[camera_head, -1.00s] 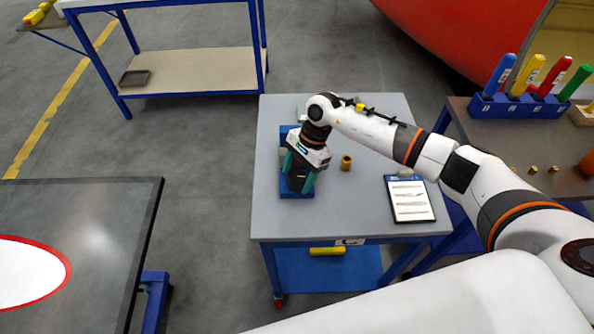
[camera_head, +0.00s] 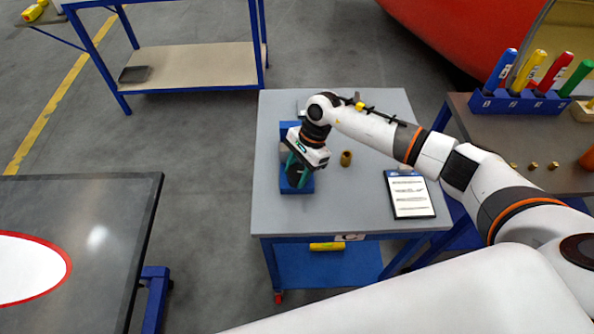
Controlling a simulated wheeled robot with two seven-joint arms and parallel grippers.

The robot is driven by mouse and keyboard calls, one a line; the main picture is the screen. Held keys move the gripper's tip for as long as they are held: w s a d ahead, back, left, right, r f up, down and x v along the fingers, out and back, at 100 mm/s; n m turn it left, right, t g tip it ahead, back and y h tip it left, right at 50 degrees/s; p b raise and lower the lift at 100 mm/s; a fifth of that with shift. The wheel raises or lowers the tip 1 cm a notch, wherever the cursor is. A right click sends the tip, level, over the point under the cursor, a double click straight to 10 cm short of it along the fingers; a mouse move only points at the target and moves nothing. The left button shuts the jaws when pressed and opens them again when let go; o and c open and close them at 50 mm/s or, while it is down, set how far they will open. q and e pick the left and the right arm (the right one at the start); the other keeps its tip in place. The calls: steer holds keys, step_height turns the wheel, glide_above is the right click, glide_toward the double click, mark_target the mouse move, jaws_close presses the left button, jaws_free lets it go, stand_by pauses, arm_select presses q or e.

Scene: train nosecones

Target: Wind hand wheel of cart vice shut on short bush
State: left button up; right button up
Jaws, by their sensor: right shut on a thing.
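The blue cart vice (camera_head: 289,130) sits on the left part of the grey cart top (camera_head: 370,112). My right gripper (camera_head: 296,172) points down over the vice's near end, its teal fingers shut on a dark part there, which looks like the hand wheel (camera_head: 294,180). The gripper and wrist hide most of the vice and its jaws. A brass bush (camera_head: 346,158) stands upright on the cart top to the right of the gripper, apart from it. Whether a bush is in the vice jaws cannot be seen. My left gripper is not in view.
A clipboard (camera_head: 410,194) lies at the cart's right. A yellow object (camera_head: 327,246) lies on the lower shelf. A bench at the right holds a blue rack (camera_head: 520,103) of coloured handles and small brass pieces. A dark table (camera_head: 110,225) stands at the left.

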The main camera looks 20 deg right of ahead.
steer(key=m+t+b, duration=0.1)
steer(key=m, duration=0.2)
steer(key=shift+m+b, duration=0.3)
steer(key=shift+b, duration=0.05)
steer(key=m+t+b, duration=0.1)
steer(key=m+t, duration=0.1)
steer(key=m, duration=0.3)
steer(key=shift+b, duration=0.35)
steer(key=m, duration=0.2)
steer(key=m+t+b, duration=0.1)
steer(key=m, duration=0.1)
steer(key=shift+t+h, duration=0.3)
steer(key=shift+h, duration=0.1)
steer(key=shift+m+t+h+b, duration=0.4)
steer(key=shift+m+h+b, duration=0.3)
steer(key=shift+m+b, duration=0.85)
steer(key=shift+r+m+p, duration=0.1)
steer(key=shift+m+p, duration=0.2)
steer(key=shift+m, duration=0.15)
steer(key=o, duration=1)
